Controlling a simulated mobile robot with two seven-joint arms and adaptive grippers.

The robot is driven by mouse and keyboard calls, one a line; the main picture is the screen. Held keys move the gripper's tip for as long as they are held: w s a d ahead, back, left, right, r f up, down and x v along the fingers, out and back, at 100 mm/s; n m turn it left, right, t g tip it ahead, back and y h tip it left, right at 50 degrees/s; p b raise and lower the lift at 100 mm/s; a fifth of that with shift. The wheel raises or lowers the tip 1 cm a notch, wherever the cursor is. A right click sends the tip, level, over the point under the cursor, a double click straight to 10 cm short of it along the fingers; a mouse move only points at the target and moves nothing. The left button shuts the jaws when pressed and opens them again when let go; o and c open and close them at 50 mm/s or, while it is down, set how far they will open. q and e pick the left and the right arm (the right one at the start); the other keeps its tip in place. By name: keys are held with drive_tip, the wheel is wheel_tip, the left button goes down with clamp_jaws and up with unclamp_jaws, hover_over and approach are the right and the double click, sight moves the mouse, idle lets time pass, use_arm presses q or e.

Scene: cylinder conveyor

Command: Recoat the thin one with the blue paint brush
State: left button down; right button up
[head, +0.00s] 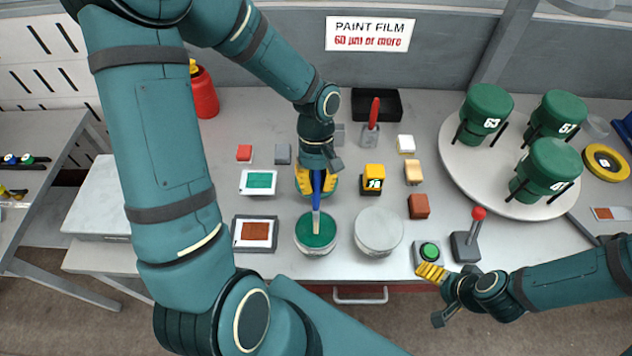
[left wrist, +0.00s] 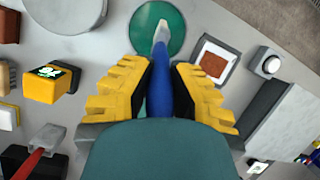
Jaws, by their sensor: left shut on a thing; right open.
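My left gripper (head: 317,182) is shut on the blue paint brush (head: 316,190), which points down at the open pot of green paint (head: 316,240). The brush tip is over or in the paint; I cannot tell which. The left wrist view shows the blue handle (left wrist: 159,88) between the yellow finger pads and the green paint (left wrist: 172,14) beyond. Three green cylinders stand on a round plate (head: 462,165): one marked 63 (head: 486,105), one apparently 57 (head: 560,112), and a front one (head: 550,165) with an unclear number. My right gripper (head: 437,295) is open and empty near the green button (head: 429,251).
A sign (head: 369,34) reads "PAINT FILM 60 µm or more". A yellow gauge (head: 373,179) with a display and a lidded pot (head: 379,231) stand right of the brush. A red-handled brush (head: 374,112) stands behind. A red-knobbed lever (head: 467,240) is near the round plate.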

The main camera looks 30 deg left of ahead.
sight(316, 176)
use_arm(q)
drive_tip(key=shift+f+b, duration=0.55)
drive_tip(key=shift+f, duration=0.05)
idle(1.6)
drive_tip(key=shift+r, duration=0.15)
drive_tip(key=shift+r+p, duration=1.95)
drive_tip(key=shift+r, duration=1.5)
